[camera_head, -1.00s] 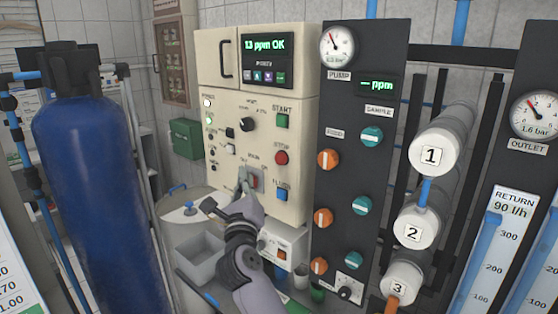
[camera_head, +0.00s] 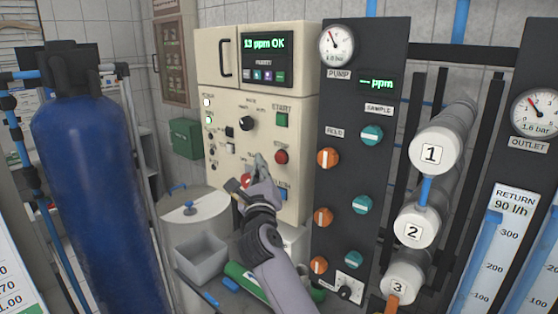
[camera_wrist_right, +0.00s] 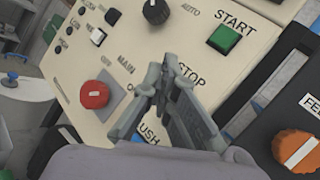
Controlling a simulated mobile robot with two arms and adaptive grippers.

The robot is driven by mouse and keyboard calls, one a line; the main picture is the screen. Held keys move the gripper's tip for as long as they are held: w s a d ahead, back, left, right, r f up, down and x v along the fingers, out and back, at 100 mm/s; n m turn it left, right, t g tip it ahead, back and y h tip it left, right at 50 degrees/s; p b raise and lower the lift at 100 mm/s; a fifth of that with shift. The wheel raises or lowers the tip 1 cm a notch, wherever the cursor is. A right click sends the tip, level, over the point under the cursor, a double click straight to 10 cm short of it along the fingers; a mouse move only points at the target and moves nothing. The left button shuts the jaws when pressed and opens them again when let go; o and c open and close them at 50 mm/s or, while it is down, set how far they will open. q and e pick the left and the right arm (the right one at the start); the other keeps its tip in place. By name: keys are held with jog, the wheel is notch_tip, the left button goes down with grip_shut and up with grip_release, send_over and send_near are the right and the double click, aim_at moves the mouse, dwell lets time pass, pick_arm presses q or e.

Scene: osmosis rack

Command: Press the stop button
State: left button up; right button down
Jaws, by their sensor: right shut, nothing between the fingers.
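The red round stop button (camera_head: 281,157) is on the cream control panel (camera_head: 225,140), below the green start button (camera_head: 282,119). My right gripper (camera_head: 259,160) is shut and empty, with its fingertips just left of the stop button in the head view. Whether they touch the panel I cannot tell. In the right wrist view my fingers (camera_wrist_right: 162,76) point at the panel beside the STOP label (camera_wrist_right: 188,76) and hide the stop button. The green start button (camera_wrist_right: 224,40) shows above them. My left gripper is not in view.
The red main switch (camera_wrist_right: 95,95) lies left of my fingers. The blue flush button is partly covered by my gripper. A dark panel with orange valve knobs (camera_head: 327,158) stands to the right. A blue tank (camera_head: 95,190) stands at the left.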

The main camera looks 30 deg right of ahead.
aim_at(273, 160)
jog(key=shift+w+d+p, duration=0.2)
jog(key=shift+w+d, duration=0.1)
jog(key=shift+d, duration=0.5)
jog(key=shift+w+d+p, duration=0.2)
jog(key=shift+w+d, duration=0.05)
jog(key=shift+d, duration=0.55)
jog(key=shift+d+r, duration=0.1)
jog(key=shift+d, duration=0.05)
jog(key=shift+w+d+p, duration=0.15)
jog(key=shift+d+p, duration=0.15)
jog(key=shift+p, duration=0.05)
jog(key=shift+w+d, duration=0.15)
jog(key=shift+d, duration=0.25)
dwell(0.8)
jog(key=shift+a, duration=0.1)
jog(key=shift+s+a+p, duration=0.3)
jog(key=shift+a+p, duration=0.2)
jog(key=shift+a, duration=0.25)
